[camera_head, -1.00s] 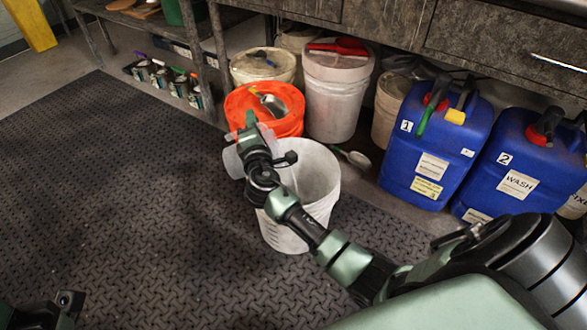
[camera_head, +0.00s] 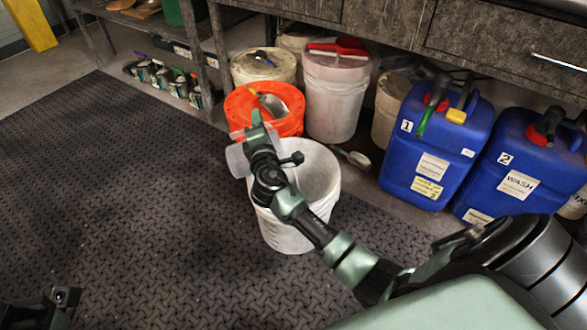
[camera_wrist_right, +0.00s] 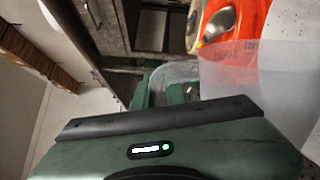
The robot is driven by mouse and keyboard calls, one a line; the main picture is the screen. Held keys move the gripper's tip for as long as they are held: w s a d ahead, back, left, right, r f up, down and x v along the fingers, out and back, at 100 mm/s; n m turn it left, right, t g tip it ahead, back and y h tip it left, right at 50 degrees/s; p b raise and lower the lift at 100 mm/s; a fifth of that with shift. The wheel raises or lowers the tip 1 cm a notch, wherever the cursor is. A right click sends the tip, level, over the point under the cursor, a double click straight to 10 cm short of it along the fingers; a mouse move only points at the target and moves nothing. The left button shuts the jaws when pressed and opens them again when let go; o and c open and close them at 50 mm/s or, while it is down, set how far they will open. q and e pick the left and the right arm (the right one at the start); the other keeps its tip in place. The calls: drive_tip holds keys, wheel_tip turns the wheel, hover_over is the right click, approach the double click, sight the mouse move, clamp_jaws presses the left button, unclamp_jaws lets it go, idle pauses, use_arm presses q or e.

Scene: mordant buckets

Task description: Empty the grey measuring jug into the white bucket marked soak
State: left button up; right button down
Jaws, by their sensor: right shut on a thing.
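The white bucket (camera_head: 290,235) stands open on the dark mat in the head view; no soak marking is readable on it. The translucent grey measuring jug (camera_head: 238,160) is at the bucket's upper left rim, mostly behind my right gripper (camera_head: 256,132). My right gripper is shut on the jug, whose clear wall also shows in the right wrist view (camera_wrist_right: 228,82). I cannot tell the jug's tilt or contents, and no liquid stream is visible. Part of my left gripper (camera_head: 62,300) shows at the lower left; its fingers are unclear.
An orange-topped bucket (camera_head: 240,112) with a metal scoop stands just behind the jug. Lidded white buckets (camera_head: 335,95) and blue canisters (camera_head: 435,145) line the bench. A white scoop (camera_head: 357,159) lies behind the bucket. The mat (camera_head: 120,200) at left is clear.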

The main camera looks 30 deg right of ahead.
drive_tip(key=shift+s+d, duration=0.2)
drive_tip(key=shift+d, duration=0.3)
drive_tip(key=shift+s+d+m, duration=0.15)
drive_tip(key=shift+d+m, duration=0.15)
drive_tip(key=shift+m, duration=0.1)
